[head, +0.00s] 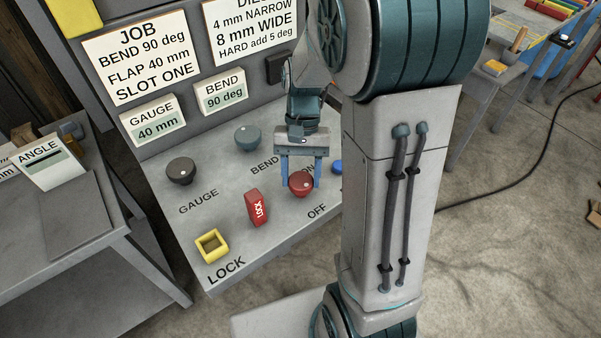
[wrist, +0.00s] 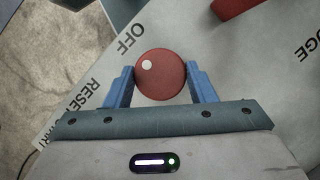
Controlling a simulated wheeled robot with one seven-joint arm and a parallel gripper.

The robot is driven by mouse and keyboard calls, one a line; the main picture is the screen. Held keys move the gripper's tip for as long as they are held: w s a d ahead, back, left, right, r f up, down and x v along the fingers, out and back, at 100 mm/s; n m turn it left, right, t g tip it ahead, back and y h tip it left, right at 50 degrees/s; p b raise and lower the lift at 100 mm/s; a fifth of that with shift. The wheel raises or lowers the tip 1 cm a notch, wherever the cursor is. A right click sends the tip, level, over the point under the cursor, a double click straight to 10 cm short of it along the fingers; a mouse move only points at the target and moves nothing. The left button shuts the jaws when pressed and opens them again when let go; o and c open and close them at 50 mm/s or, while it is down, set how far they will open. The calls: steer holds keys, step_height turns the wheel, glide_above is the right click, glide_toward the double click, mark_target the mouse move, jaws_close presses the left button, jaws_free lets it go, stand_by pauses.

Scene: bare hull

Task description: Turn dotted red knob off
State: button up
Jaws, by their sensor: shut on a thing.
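The dotted red knob (head: 301,184) sits on the sloping grey panel between the words ON and OFF, partly framed by my gripper. In the wrist view the knob (wrist: 160,76) is round and red with one white dot at its upper left, on the side towards the word OFF. My gripper (head: 300,174) has blue fingers, one on each side of the knob. In the wrist view the fingers (wrist: 160,84) touch or nearly touch its two sides, shut on it.
A red LOCK tag (head: 257,207), a yellow square socket (head: 212,244), a black knob (head: 181,171) and a grey-green knob (head: 248,138) are on the same panel. A blue button (head: 337,167) is close right of my gripper, partly hidden by my arm. Signs stand behind.

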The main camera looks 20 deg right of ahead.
steer(key=shift+m, duration=0.6)
steer(key=o, duration=1)
steer(key=shift+d, duration=0.1)
steer(key=b+v, duration=0.1)
steer(key=v, duration=1.3)
steer(key=shift+s+d, duration=0.15)
steer(key=shift+d, duration=0.05)
steer(key=n+t, duration=0.2)
steer(key=t, duration=0.2)
glide_above(307, 182)
steer(key=s+f+n+t, duration=0.1)
steer(key=s, duration=0.1)
steer(key=s+f+n+t+h, duration=0.1)
steer(key=s, duration=0.1)
steer(key=s+a+f+n+t, duration=0.1)
steer(key=s+t, duration=0.1)
steer(key=shift+s+f+n+h, duration=0.25)
steer(key=shift+f+n+h, duration=0.05)
steer(key=shift+f+h, duration=0.1)
